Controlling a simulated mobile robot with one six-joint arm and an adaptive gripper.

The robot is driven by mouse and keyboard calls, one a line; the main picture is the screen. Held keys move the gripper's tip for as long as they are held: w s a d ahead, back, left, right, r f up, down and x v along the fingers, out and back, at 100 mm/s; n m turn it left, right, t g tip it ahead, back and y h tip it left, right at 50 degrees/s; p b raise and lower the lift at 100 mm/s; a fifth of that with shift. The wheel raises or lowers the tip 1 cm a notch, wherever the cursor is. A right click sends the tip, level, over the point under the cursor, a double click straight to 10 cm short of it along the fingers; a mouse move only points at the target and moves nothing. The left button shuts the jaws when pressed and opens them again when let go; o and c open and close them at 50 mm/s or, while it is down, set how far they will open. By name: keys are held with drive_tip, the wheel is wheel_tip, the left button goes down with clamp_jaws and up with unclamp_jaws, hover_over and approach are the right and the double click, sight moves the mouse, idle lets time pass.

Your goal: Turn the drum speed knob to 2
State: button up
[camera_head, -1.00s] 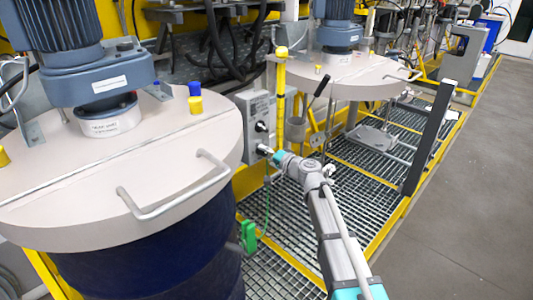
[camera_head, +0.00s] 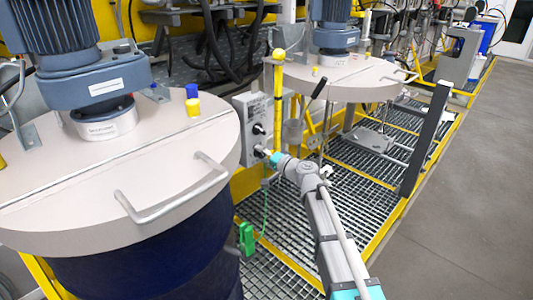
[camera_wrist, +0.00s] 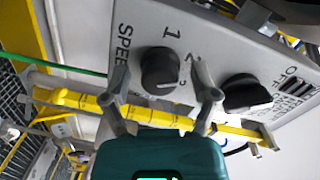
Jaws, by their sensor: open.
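The drum speed knob (camera_wrist: 160,70) is a dark round knob on a light grey panel marked SPEED, with a numeral 1 above it. A second numeral, apparently a 2, is partly hidden by the right finger. A light mark shows on the knob's lower right, but I cannot tell its exact setting. My gripper (camera_wrist: 160,88) is open, with one finger on each side of the knob in the wrist view; contact cannot be told. In the head view, my gripper (camera_head: 268,155) is at the lower knob of the grey control box (camera_head: 247,115).
A second black knob (camera_wrist: 246,93) sits close to my right finger. A yellow post (camera_head: 279,100) stands beside the box. A large drum lid (camera_head: 110,175) with a handle is at left. A green clamp (camera_head: 247,238) hangs on a green cable below.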

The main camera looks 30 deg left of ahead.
drive_tip(key=shift+d+f, duration=0.1)
drive_tip(key=shift+s+d+f+n, duration=0.25)
drive_tip(key=shift+s+d+n, duration=0.05)
drive_tip(key=shift+s+d+f+g, duration=0.1)
drive_tip(key=shift+s+f+g, duration=0.2)
drive_tip(key=shift+s+g, duration=0.2)
drive_tip(key=shift+s+d+f+n+h, duration=0.15)
drive_tip(key=shift+d+f+n+h, duration=0.05)
drive_tip(key=shift+d+n+h, duration=0.1)
drive_tip(key=s+d+f+g+h, duration=0.15)
drive_tip(key=d+f+h, duration=0.3)
drive_tip(key=d, duration=1.05)
drive_tip(key=s+d+f+h, duration=0.35)
drive_tip(key=d+f, duration=0.25)
drive_tip(key=d, duration=1)
drive_tip(key=s+d+f+g+h, duration=0.15)
drive_tip(key=d+f+h, duration=0.35)
drive_tip(key=d, duration=1)
drive_tip(key=s+d+m+h, duration=0.25)
drive_tip(key=s+d, duration=0.35)
drive_tip(key=d, duration=0.4)
wheel_tip(320, 180, up, 15)
drive_tip(key=p, duration=1.5)
drive_tip(key=shift+a+f+h, duration=0.15)
drive_tip(key=shift+f+h, duration=0.05)
drive_tip(key=shift+h, duration=0.15)
